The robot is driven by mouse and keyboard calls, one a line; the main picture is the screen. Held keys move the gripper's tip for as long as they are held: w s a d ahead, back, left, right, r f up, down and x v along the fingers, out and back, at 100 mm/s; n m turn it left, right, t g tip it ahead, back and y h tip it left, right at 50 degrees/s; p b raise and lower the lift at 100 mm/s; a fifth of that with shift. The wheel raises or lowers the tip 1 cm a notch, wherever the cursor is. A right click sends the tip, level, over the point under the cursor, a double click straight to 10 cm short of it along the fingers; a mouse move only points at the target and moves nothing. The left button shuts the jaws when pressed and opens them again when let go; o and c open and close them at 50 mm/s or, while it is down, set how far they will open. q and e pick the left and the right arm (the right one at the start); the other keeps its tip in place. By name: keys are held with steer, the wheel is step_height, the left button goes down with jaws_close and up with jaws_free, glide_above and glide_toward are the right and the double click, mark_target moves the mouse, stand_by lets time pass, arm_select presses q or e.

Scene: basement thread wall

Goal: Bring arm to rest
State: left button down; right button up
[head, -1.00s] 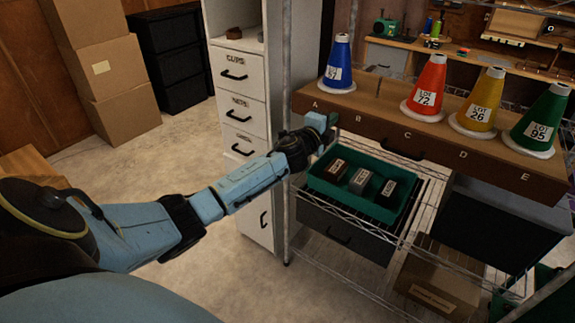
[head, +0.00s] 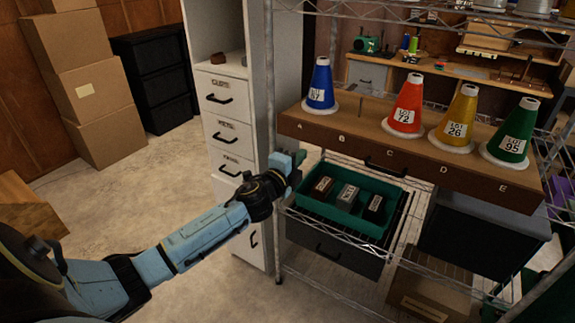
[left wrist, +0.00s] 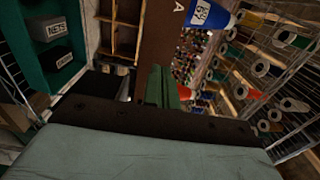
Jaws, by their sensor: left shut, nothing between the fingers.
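My left arm reaches in from the left in the head view, and its gripper (head: 297,172) is shut and empty. The gripper is beside the left end of the wire shelf, just left of the green tray (head: 385,241) and below the A end of the wooden cone board (head: 353,149). In the left wrist view the closed green fingers (left wrist: 163,87) show at the middle, with the board's A end beyond them. I cannot tell the exact gap to the shelf. My right gripper is not in view.
Blue (head: 320,84), red (head: 408,104), yellow (head: 458,115) and green (head: 512,131) cones stand on the board. The tray holds three labelled blocks. A shelf post (head: 271,90) and white drawer cabinet (head: 225,130) are close behind the gripper. Floor (head: 130,195) is open at left.

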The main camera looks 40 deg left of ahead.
arm_select(q)
steer(key=shift+s+d, duration=0.1)
steer(key=shift+s, duration=2.2)
steer(key=s+a+f+n+g, duration=0.1)
steer(key=s+f+n+g, duration=0.15)
steer(key=f, duration=0.85)
steer(key=s+f+n+g, duration=0.2)
steer(key=s+f+g, duration=0.1)
steer(key=f, duration=0.7)
steer(key=s+d+f+n+g, duration=0.1)
steer(key=s+f+n+g, duration=0.1)
steer(key=s+f, duration=0.5)
steer(key=s+d+f+n+g, duration=0.15)
steer(key=s+f, duration=0.25)
steer(key=f, duration=0.5)
steer(key=s+d+f+n+g, duration=0.2)
steer(key=s+f, duration=0.3)
steer(key=s, duration=0.6)
steer(key=s+d+f+n+g, duration=0.2)
steer(key=s+f, duration=0.4)
steer(key=s, duration=0.5)
steer(key=s+d+f+n+g+h, duration=0.1)
steer(key=s+d+f+n+g, duration=0.2)
steer(key=s, duration=0.9)
step_height(320, 180, down, 2)
steer(key=shift+d+f+g, duration=0.25)
steer(key=shift+d+g, duration=0.25)
steer(key=shift+d, duration=0.75)
